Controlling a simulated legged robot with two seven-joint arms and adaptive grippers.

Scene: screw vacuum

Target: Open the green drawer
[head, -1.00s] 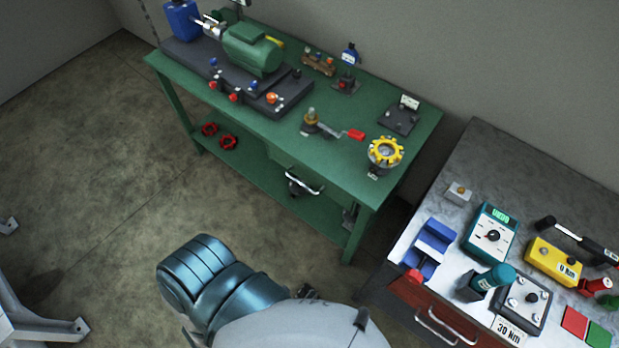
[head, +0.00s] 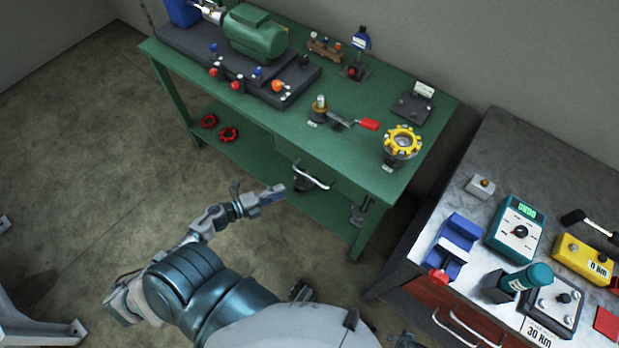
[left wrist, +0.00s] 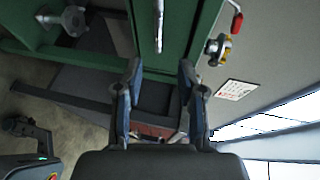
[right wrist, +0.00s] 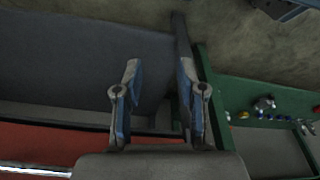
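The green drawer (head: 290,151) sits under the top of the green workbench (head: 258,137). Its silver handle (head: 312,177) is on the front, and the drawer looks shut. My left gripper (head: 273,194) is left of the handle in the head view, apart from it. In the left wrist view my left gripper (left wrist: 161,72) is open and empty, with a silver bar, the handle (left wrist: 159,24), beyond its fingertips. In the right wrist view my right gripper (right wrist: 159,70) is open and empty, away from the drawer. I cannot make it out in the head view.
A grey-topped cabinet (head: 497,146) with red drawers (head: 458,318) stands at the right, bearing several devices. The green bench carries a pump motor (head: 256,36) and a yellow handwheel part (head: 402,140). Red handwheels (head: 228,135) lie on its lower shelf.

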